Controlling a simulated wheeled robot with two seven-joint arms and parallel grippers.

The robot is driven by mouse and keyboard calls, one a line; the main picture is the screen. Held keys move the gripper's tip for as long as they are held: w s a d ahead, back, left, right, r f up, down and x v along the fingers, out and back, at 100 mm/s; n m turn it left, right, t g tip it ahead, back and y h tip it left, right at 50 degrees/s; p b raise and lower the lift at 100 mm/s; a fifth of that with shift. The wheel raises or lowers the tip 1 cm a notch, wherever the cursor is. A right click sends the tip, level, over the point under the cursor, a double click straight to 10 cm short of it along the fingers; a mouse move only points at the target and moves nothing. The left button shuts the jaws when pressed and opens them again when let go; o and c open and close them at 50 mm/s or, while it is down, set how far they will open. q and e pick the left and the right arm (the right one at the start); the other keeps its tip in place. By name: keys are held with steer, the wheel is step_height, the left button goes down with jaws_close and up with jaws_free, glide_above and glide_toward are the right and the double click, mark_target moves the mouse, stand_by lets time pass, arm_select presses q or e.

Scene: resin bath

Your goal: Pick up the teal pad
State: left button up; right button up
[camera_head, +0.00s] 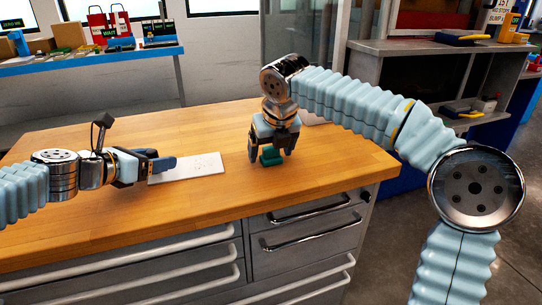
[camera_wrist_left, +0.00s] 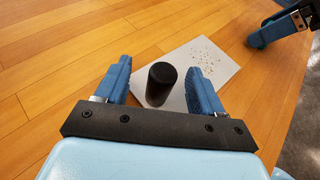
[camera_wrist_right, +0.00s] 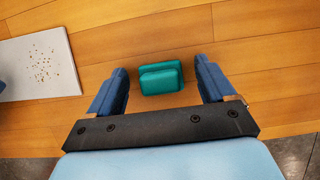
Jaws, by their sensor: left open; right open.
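The teal pad (camera_head: 271,158) lies on the wooden bench under my right gripper (camera_head: 272,150). It looks like a small block with a raised ridge in the right wrist view (camera_wrist_right: 160,77). The right jaws (camera_wrist_right: 161,68) are open, with one finger on each side of the pad and gaps on both sides. My left gripper (camera_head: 160,160) is open at the left edge of a white plate (camera_head: 205,165). In the left wrist view a black cylinder (camera_wrist_left: 161,82) shows between its open fingers (camera_wrist_left: 160,68); I cannot tell whether they touch it.
The white plate carries small specks and also shows in the right wrist view (camera_wrist_right: 38,65). Drawers with handles (camera_head: 305,235) are below the bench's front edge. A blue shelf (camera_head: 90,60) with boxes and red items stands behind. The bench's middle front is clear.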

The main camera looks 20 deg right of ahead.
mark_target(271, 147)
steer(key=c, duration=1.2)
step_height(271, 147, up, 10)
steer(key=shift+r, duration=0.1)
